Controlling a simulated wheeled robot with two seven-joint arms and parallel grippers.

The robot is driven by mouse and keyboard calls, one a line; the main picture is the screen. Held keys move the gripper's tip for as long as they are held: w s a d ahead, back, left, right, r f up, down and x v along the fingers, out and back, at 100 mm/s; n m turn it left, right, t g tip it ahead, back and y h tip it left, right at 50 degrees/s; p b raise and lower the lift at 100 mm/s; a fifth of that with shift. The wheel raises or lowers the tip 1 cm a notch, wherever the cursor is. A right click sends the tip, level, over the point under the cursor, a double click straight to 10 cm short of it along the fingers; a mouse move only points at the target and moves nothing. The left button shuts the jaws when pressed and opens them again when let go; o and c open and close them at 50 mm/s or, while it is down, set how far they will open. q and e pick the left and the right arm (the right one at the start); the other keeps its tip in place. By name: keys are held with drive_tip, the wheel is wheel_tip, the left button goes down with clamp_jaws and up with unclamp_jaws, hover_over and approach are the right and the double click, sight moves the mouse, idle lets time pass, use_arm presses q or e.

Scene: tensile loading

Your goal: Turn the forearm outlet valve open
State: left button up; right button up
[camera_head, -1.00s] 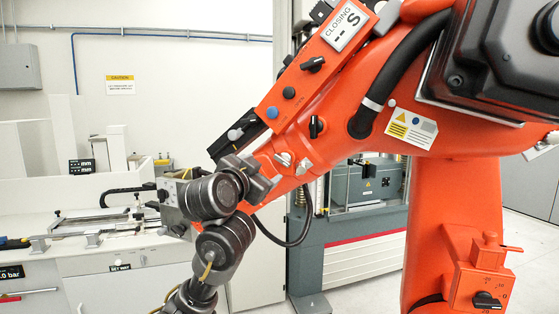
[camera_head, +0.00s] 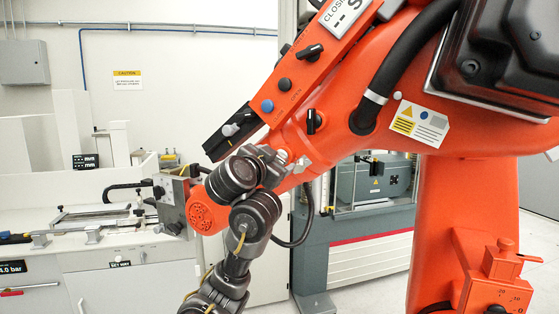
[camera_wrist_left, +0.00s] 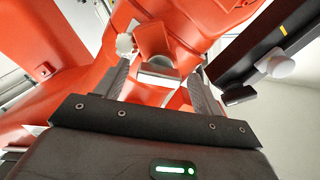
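An orange industrial arm's forearm (camera_head: 345,85) slopes across the head view. Silver-grey valve fittings (camera_head: 301,165) sit on its lower side, partly hidden by my left gripper (camera_head: 283,158). Which fitting is the outlet valve I cannot tell. In the left wrist view my left gripper (camera_wrist_left: 160,78) has its two fingers apart, with a pale grey fitting (camera_wrist_left: 158,70) below an orange block seen between them. Contact is not clear. A pale round knob (camera_wrist_left: 124,44) is beside the left finger. My right gripper is not in view.
A bench (camera_head: 100,250) stands at the left; a grey machine (camera_head: 375,180) is behind.

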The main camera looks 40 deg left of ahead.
use_arm(q)
drive_tip(key=c, duration=0.7)
drive_tip(key=shift+c, duration=1.1)
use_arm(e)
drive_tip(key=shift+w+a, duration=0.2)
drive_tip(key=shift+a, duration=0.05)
use_arm(q)
drive_tip(key=shift+n, duration=0.3)
drive_tip(key=n, duration=2.1)
drive_tip(key=shift+r+p, duration=0.2)
drive_tip(key=shift+p, duration=0.1)
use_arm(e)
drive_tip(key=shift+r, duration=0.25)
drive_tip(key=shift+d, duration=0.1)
